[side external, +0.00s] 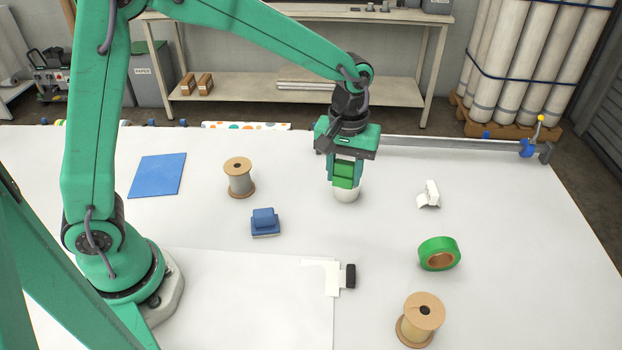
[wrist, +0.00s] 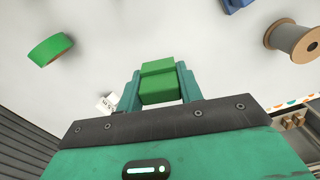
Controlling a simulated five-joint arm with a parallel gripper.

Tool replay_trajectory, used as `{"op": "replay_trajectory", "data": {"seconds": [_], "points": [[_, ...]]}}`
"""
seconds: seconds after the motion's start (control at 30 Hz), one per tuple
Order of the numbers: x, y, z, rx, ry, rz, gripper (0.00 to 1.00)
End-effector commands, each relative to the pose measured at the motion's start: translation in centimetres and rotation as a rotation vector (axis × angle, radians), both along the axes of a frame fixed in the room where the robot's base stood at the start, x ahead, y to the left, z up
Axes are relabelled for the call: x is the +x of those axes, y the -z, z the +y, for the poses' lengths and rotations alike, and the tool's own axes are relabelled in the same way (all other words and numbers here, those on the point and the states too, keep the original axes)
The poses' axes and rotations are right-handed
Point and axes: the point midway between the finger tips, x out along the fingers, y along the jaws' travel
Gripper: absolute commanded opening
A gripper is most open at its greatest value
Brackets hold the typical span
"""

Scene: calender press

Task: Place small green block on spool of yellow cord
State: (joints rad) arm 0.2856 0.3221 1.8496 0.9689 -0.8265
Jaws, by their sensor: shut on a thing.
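The small green block (side external: 344,175) is held between the fingers of my gripper (side external: 345,172), which points down near the middle of the table. In the wrist view the block (wrist: 158,83) sits between both fingers (wrist: 159,90). A tan spool (side external: 420,318), which looks like the spool of yellow cord, stands upright at the front right, well apart from my gripper. It does not show in the wrist view. A short white round object (side external: 347,194) shows just under the block in the side view; I cannot tell whether they touch.
A spool of grey cord (side external: 239,178) stands left of my gripper, with a blue block-like object (side external: 265,222) nearby. Green tape (side external: 439,254) and a small white object (side external: 428,195) lie to the right. A blue sheet (side external: 157,175) lies far left.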

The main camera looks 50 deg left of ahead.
Motion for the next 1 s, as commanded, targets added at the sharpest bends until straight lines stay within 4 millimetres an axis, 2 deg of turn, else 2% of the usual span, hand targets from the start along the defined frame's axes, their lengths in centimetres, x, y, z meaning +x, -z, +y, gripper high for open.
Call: {"op": "replay_trajectory", "data": {"seconds": [0.03,0.1,0.47,0.8,1.0], "points": [[-0.3,-0.3,-1.7,0.000,0.030,0.000,0.15],[-0.8,-0.6,-3.7,0.000,0.064,0.000,0.15],[-4.8,-2.5,-13.5,0.000,0.229,0.000,0.15],[-10.8,-4.3,-21.8,0.000,0.387,0.001,0.15],[-14.9,-5.3,-25.7,0.001,0.472,0.001,0.15]]}}
